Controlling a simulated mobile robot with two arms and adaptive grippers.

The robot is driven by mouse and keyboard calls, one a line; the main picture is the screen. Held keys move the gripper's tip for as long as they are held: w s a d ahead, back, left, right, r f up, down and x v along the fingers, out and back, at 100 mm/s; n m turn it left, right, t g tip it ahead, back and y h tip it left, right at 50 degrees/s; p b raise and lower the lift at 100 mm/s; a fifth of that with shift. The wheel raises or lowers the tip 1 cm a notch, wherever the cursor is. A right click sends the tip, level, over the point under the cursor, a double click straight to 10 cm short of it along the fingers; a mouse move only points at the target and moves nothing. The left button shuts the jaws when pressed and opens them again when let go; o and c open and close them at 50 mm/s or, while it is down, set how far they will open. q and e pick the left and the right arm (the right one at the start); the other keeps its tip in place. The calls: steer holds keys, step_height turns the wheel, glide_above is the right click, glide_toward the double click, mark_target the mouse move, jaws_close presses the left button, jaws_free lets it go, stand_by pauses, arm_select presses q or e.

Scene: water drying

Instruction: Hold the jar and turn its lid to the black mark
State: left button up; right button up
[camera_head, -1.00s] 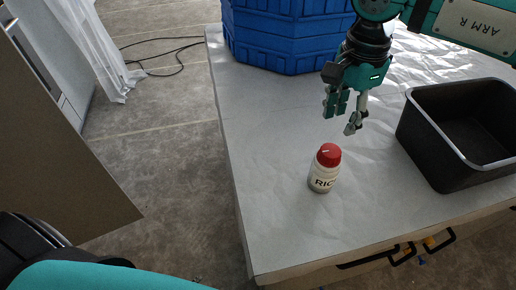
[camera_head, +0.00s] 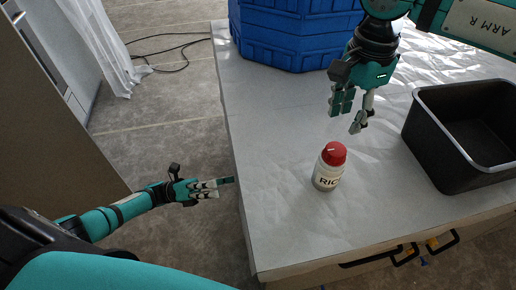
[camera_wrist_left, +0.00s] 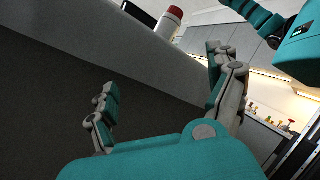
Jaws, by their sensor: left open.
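A small white jar (camera_head: 327,177) with dark lettering and a red lid (camera_head: 334,154) stands upright on the table (camera_head: 285,215). The lid has a pale line on top; I cannot make out a black mark. The jar also shows at the top of the left wrist view (camera_wrist_left: 166,27). My left gripper (camera_head: 222,184) is open and empty, off the table's left edge, well left of the jar. My right gripper (camera_head: 358,112) hangs above the table behind the jar, fingers pointing down and apart, with nothing between them.
A black open bin (camera_head: 464,136) stands right of the jar. A large blue container (camera_head: 290,40) stands at the back left of the table. The table around the jar is clear. The table's left edge (camera_head: 238,175) lies beside my left gripper.

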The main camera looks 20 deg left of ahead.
arm_select(q)
steer(key=s+d+r+m+g, duration=0.1)
steer(key=s+r+m+g, duration=0.2)
steer(key=r+m+g, duration=0.65)
steer(key=w+d+m+t, duration=0.1)
steer(key=w+d, duration=0.1)
steer(key=w, duration=0.1)
steer(key=w+d+r+m+t+y, duration=0.1)
steer(key=w+d, duration=0.1)
steer(key=w, duration=0.1)
steer(key=w+d+m+t+y, duration=0.1)
steer(key=w+d, duration=0.2)
steer(key=shift+d+r, duration=0.1)
steer(key=shift+r, duration=0.2)
steer(key=shift+w+d+r+t+y, duration=0.15)
steer(key=shift+w+t+y, duration=0.15)
steer(key=shift+t, duration=0.05)
glide_toward(330, 167)
steer(key=w+d+f, duration=0.1)
steer(key=d, duration=0.2)
steer(key=w+d+f, duration=0.1)
steer(key=d, duration=0.2)
steer(key=w+d+f, duration=0.2)
steer(key=d, duration=0.2)
steer(key=shift+d, duration=0.15)
